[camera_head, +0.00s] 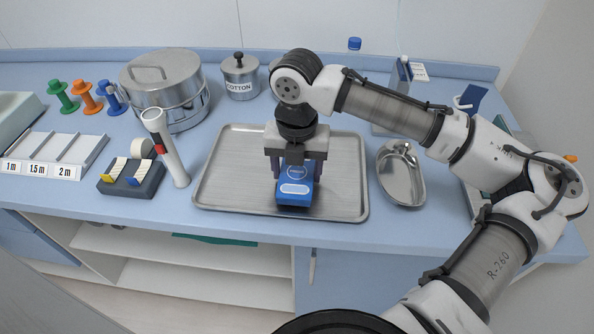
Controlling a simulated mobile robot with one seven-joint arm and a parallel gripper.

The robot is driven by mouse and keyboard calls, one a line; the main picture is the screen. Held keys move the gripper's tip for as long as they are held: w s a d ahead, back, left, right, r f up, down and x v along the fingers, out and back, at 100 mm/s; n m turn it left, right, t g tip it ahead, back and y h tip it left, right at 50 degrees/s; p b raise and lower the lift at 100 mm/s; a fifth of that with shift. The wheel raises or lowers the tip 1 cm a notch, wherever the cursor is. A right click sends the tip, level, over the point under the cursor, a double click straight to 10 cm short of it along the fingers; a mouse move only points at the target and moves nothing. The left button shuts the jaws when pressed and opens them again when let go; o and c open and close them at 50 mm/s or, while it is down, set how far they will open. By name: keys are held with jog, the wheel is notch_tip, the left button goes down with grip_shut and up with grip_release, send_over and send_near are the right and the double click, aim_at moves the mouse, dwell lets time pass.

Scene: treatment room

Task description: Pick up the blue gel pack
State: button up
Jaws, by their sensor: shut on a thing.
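The blue gel pack (294,190) is a small blue block with a pale label, seen over the metal tray (220,198). My gripper (294,178) points down over it and is shut on it, with a finger at its left and right sides. The pack's far end is hidden under my gripper. I cannot tell from this view whether the pack touches the tray or hangs just above it.
A kidney dish (401,178) stands right of the tray. A white cylinder (166,148) and a dark block with strips (131,178) stand left. A steel drum (163,85) and a cotton jar (240,76) stand behind. The rest of the tray is bare.

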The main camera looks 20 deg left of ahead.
notch_tip(320, 180, up, 24)
jog(key=p, duration=0.6)
jog(key=shift+r+p, duration=0.15)
jog(key=shift+p, duration=0.15)
jog(key=shift+r, duration=3.2)
send_over(297, 172)
notch_tip(297, 172, down, 6)
jog(key=shift+f, duration=0.2)
dwell(1.7)
